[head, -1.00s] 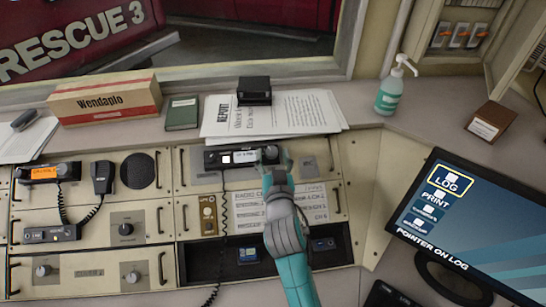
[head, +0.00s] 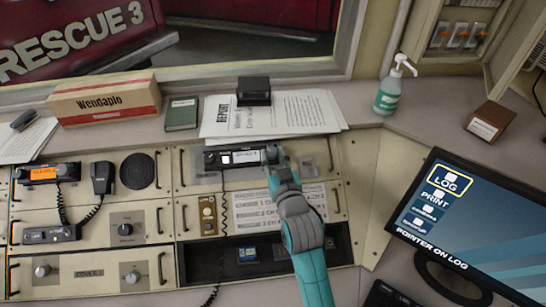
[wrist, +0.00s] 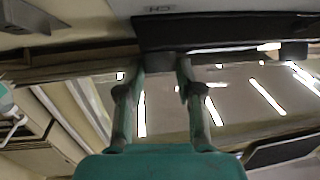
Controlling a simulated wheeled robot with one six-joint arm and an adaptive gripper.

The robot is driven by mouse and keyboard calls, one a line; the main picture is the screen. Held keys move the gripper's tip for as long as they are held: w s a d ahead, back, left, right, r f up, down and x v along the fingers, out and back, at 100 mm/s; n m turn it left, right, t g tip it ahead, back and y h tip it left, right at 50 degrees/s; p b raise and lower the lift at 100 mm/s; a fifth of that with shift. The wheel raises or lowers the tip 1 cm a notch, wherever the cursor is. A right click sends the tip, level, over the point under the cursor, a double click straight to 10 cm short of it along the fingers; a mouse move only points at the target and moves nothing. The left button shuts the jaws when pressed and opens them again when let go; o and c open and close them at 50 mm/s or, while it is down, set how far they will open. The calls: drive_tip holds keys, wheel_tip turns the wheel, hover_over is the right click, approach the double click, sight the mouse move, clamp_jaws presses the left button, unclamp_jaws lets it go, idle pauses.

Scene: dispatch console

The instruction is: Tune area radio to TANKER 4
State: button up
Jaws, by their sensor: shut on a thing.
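The area radio (head: 232,158) is a dark unit with a small lit display, set in the upper middle console panel. The display text is too small to read. My gripper (head: 274,156) is at the radio's right end, shut on the knob there, which its fingers mostly hide. In the wrist view, the fingers of my gripper (wrist: 157,66) reach up to the underside of a dark unit (wrist: 215,30). A printed channel list (head: 262,208) is below the radio, its lines blurred and partly covered by my arm.
Another radio with an orange display (head: 45,173) and a handset (head: 103,178) are at left. Papers (head: 290,112) and a black box (head: 254,92) lie behind the radio. A monitor (head: 470,220) stands at right, a sanitizer bottle (head: 390,92) at back right.

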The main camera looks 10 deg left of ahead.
drive_tip(key=shift+d+f+n+y, duration=0.1)
drive_tip(key=shift+d+n+y, duration=0.05)
drive_tip(key=shift+n+y, duration=0.3)
drive_tip(key=shift+w+d+n+g+y, duration=0.1)
drive_tip(key=shift+w+n+g+y, duration=0.05)
drive_tip(key=shift+n+g+y, duration=0.8)
drive_tip(key=shift+n, duration=0.5)
drive_tip(key=o, duration=1.2)
drive_tip(key=shift+c, duration=0.2)
drive_tip(key=v, duration=1.2)
